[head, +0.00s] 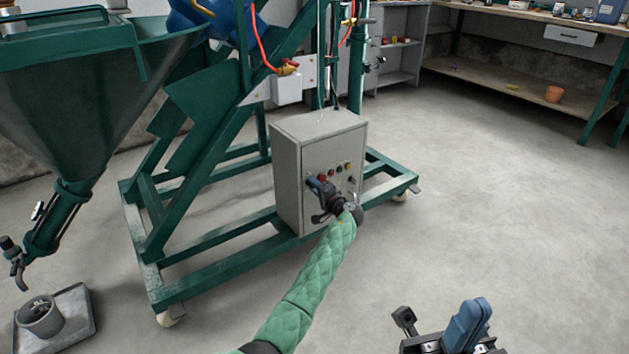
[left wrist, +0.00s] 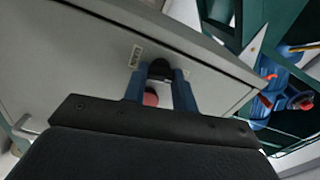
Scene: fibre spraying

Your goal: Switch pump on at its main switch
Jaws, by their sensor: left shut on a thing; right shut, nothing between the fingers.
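The pump's grey control box (head: 288,180) stands on the green frame, its front facing me. My left gripper (head: 313,182) reaches to the left part of that front. In the left wrist view its two blue fingers (left wrist: 160,88) are shut on a black switch knob (left wrist: 160,69). A small label (left wrist: 136,57) sits beside the knob. A red button (left wrist: 151,98) shows between the fingers. The gripper hides the knob in the head view. My right gripper (head: 467,322) is shut and empty at the bottom right, away from the box.
Small buttons (head: 340,170) sit on the box front right of my left gripper. The green wheeled frame (head: 225,238) surrounds the box's foot. A hopper (head: 70,105) and a tray with a cup (head: 75,310) are at left. Floor at right is clear up to the workbench (head: 500,80).

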